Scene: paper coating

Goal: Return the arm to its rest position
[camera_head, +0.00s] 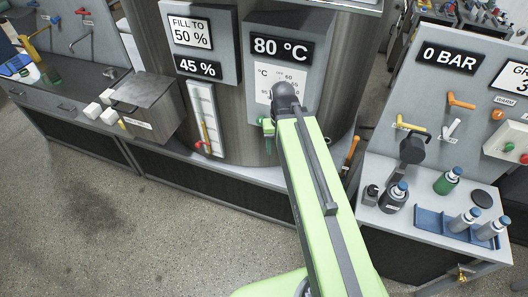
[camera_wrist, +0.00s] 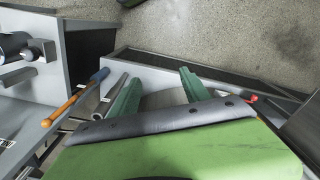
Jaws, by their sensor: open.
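My green arm reaches up and forward in the head view, in front of the large steel tank. My gripper (camera_head: 267,133) shows there as a small green part left of the arm's dark end joint, close to the 80 °C panel (camera_head: 311,47). In the wrist view my gripper (camera_wrist: 158,88) has two green fingers spread well apart, with nothing between them. Whether it touches the panel or tank cannot be told.
An orange-handled lever (camera_head: 351,150) stands right of the arm; an orange-and-blue handle shows in the wrist view (camera_wrist: 75,97). Bottles and a blue tray (camera_head: 440,222) stand on the right bench. A grey box (camera_head: 147,103) stands left. The floor (camera_head: 120,225) at lower left is clear.

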